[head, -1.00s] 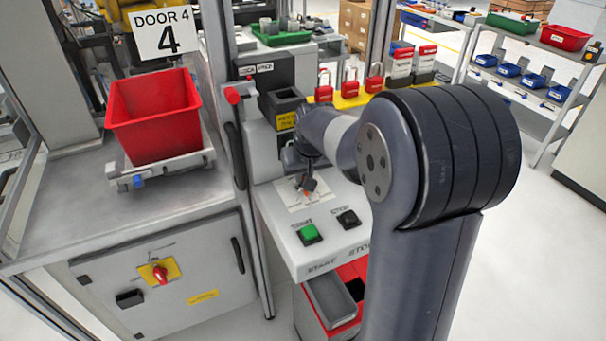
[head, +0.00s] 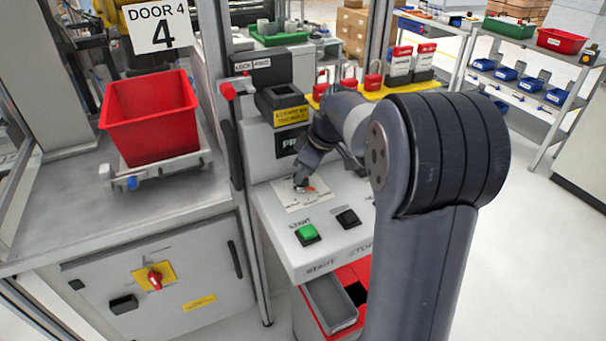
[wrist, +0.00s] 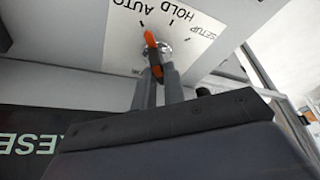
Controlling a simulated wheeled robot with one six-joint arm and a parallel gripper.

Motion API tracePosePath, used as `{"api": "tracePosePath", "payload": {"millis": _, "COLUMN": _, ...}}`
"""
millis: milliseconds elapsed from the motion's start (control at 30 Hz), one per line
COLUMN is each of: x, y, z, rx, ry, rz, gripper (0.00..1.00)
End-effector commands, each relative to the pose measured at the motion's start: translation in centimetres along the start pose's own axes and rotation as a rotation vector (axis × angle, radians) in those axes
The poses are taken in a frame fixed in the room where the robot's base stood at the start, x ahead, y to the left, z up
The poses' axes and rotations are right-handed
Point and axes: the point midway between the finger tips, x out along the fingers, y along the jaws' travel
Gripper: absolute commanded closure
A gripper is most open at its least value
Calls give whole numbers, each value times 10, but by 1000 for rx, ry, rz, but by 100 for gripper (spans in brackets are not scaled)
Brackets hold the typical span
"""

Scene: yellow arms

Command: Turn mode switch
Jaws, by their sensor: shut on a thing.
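The mode switch is an orange lever on a round silver base (wrist: 150,40) on a white label plate with AUTO, HOLD and SETUP, upside down in the wrist view. A fourth label is mostly hidden. The orange end points toward the mark near AUTO. My gripper (wrist: 158,78) is shut on the lever, with its two fingers around its lower part. In the head view my gripper (head: 302,182) reaches down to the label plate (head: 300,194) on the white console.
A green START button (head: 307,234) and a black STOP button (head: 348,218) sit in front of the plate. A dark box with a yellow label (head: 290,116) stands behind. Red padlocks (head: 373,83) hang at the back. A red bin (head: 150,120) stands left.

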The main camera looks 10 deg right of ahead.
Motion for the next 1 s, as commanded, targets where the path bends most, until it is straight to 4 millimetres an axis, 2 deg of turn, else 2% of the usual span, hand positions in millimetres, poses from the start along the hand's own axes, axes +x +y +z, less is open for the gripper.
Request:
{"api": "tracePosePath", "payload": {"millis": 300, "x": 0, "y": 1, "z": 0, "rx": -83, "ry": -1, "rz": -34, "gripper": 100}}
{"api": "tracePosePath", "payload": {"millis": 767, "x": 0, "y": 1, "z": 0, "rx": -94, "ry": -2, "rz": -38, "gripper": 100}}
{"api": "tracePosePath", "payload": {"millis": 800, "x": 0, "y": 1, "z": 0, "rx": -94, "ry": -2, "rz": -38, "gripper": 87}}
{"api": "tracePosePath", "payload": {"millis": 1000, "x": 0, "y": 1, "z": 0, "rx": -93, "ry": -1, "rz": -38, "gripper": 70}}
